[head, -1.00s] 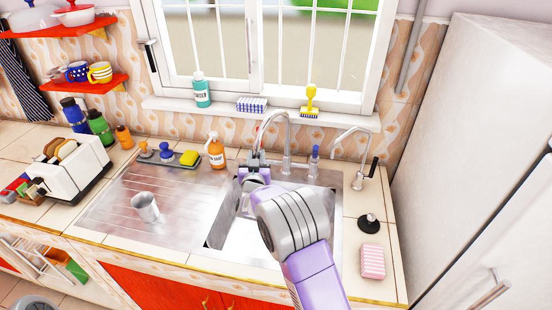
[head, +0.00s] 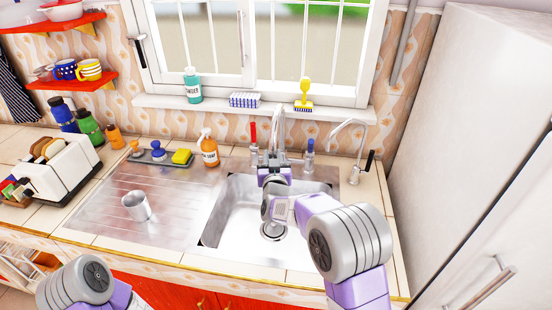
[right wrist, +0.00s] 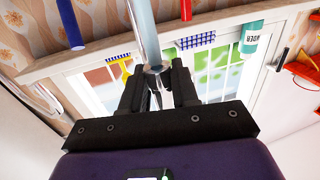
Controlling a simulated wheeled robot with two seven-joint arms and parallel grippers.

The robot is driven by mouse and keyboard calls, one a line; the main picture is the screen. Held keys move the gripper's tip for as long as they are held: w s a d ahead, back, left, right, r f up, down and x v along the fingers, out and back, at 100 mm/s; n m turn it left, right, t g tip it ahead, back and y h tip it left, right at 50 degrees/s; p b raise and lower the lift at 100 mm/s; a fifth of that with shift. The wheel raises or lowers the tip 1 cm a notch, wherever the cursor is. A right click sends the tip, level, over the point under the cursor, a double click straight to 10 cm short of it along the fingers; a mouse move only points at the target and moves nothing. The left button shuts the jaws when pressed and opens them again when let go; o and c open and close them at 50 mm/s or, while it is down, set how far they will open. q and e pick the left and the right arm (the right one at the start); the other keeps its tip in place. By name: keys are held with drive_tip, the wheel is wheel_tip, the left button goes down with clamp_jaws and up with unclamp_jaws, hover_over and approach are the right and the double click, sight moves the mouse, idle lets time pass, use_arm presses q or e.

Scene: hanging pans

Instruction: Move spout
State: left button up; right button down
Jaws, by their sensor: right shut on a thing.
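The silver spout (head: 278,122) rises behind the sink and now points forward over the basin, between a red tap handle (head: 253,133) and a blue tap handle (head: 310,147). My right gripper (head: 274,170) is shut on the spout near its lower end. In the right wrist view the black fingers (right wrist: 158,82) close on the spout pipe (right wrist: 143,30) from both sides. Part of my left arm shows at the bottom left of the head view; its gripper is out of frame.
The sink basin (head: 235,215) below is empty. A second thin faucet (head: 358,135) stands right. A white fridge (head: 480,150) bounds the right side.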

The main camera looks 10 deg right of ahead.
drive_tip(key=shift+d+r, duration=0.15)
drive_tip(key=shift+d, duration=0.2)
drive_tip(key=c, duration=1.2)
unclamp_jaws()
drive_tip(key=shift+o, duration=1)
drive_tip(key=shift+w, duration=0.15)
drive_tip(key=shift+s+a, duration=0.15)
drive_tip(key=shift+s, duration=0.05)
drive_tip(key=s+a, duration=0.1)
drive_tip(key=s, duration=0.6)
drive_tip(key=shift+s, duration=0.1)
